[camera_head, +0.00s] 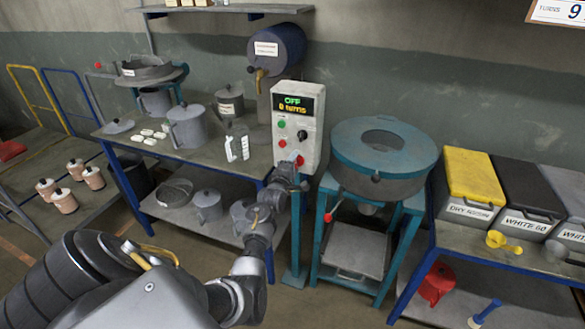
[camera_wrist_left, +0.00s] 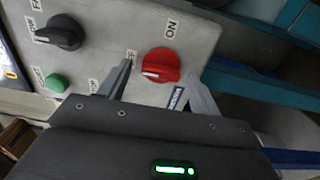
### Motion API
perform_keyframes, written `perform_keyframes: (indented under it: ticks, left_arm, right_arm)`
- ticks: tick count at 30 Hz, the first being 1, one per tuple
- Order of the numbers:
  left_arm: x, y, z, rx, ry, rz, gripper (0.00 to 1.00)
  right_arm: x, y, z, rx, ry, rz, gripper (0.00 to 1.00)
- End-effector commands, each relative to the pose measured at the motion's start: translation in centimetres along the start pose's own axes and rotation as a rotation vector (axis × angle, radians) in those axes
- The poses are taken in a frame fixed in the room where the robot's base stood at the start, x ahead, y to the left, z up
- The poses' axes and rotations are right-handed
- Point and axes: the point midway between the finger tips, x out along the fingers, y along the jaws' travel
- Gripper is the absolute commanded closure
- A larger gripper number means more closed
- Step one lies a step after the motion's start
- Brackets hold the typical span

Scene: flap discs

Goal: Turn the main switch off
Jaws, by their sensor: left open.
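The control box (camera_head: 298,125) stands on a post, its display reading "OFF" and "0 turns". The red main switch (camera_wrist_left: 159,66) is a round knob on its face, with a white mark toward the left in the left wrist view. An "ON" label sits beside it. Another small label by the knob is partly hidden. My left gripper (camera_wrist_left: 158,72) is open, one finger on each side of the knob's lower part; whether they touch it I cannot tell. In the head view my left gripper (camera_head: 292,172) is at the box's lower front. My right gripper is not in view.
A black knob (camera_wrist_left: 60,32) and a green button (camera_wrist_left: 57,83) are on the same panel. A teal round machine (camera_head: 382,150) stands close right of the box. A table (camera_head: 185,150) with cans and jugs is at left. Labelled bins (camera_head: 470,178) are at right.

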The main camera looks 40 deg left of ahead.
Motion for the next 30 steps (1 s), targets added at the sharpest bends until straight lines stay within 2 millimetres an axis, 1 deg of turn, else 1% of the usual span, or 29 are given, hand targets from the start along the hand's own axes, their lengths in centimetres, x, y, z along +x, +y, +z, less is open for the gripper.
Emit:
perform_keyframes:
  ticks: [2,5,12,15,18,23,30]
  left_arm:
    - [-0.5,-0.1,0.0,0.000,0.000,-0.001,0.36]
    - [-1.6,-0.2,0.0,0.000,-0.001,-0.001,0.36]
    - [-6.4,-0.2,0.0,0.000,0.001,-0.001,0.36]
    - [-8.2,-0.2,0.0,0.001,0.001,0.000,0.36]
    - [-9.5,-0.2,0.0,-0.001,0.001,-0.001,0.36]
    - [-10.6,-0.1,0.0,-0.001,0.001,0.000,0.36]
    - [-10.8,0.0,0.0,-0.001,0.000,0.000,0.36]
  right_arm:
    - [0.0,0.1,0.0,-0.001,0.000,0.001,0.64]
    - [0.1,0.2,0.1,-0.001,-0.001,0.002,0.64]
    - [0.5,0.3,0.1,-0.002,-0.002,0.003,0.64]
    - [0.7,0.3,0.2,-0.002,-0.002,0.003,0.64]
    - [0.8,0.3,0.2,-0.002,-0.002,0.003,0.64]
    - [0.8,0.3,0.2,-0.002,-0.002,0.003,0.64]
    - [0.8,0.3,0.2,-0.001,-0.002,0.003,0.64]
